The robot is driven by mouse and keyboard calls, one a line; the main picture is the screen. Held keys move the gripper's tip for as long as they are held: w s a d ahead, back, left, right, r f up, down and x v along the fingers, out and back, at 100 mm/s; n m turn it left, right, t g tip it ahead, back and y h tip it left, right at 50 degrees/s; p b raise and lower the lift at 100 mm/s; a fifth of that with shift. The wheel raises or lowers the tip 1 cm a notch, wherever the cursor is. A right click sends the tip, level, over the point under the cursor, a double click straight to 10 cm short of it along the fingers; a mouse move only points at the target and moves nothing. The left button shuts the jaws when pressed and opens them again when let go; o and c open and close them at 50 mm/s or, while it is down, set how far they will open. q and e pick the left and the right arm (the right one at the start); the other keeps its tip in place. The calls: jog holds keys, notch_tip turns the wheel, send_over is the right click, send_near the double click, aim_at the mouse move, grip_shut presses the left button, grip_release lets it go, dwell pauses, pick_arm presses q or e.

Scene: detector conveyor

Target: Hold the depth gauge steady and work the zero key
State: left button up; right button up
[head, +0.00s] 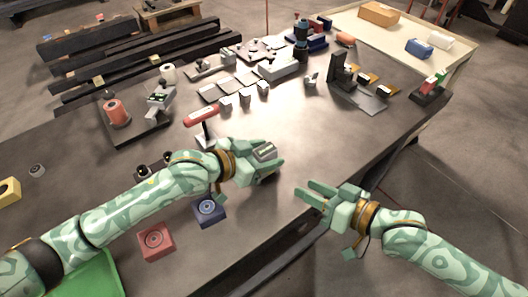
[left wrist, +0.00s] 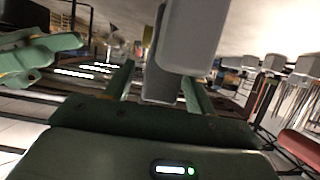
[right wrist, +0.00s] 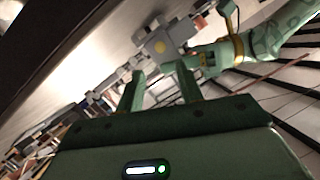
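The depth gauge (head: 264,152) is a small grey device with a dark display, between the fingers of my left gripper (head: 270,160) near the middle of the table. In the left wrist view its grey body (left wrist: 190,38) rises between the fingers, which look closed around it. I cannot clearly make out the zero key.
A red-handled tool on a stand (head: 202,117) is close behind my left gripper. A blue block (head: 209,210) and a red block (head: 156,241) lie in front of my left arm. A dark bracket (head: 345,80) stands farther back. The table right of the gauge is clear.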

pick_arm(q)
jog(key=c, duration=1)
grip_shut()
pick_arm(e)
jog(key=shift+c, duration=0.9)
grip_shut()
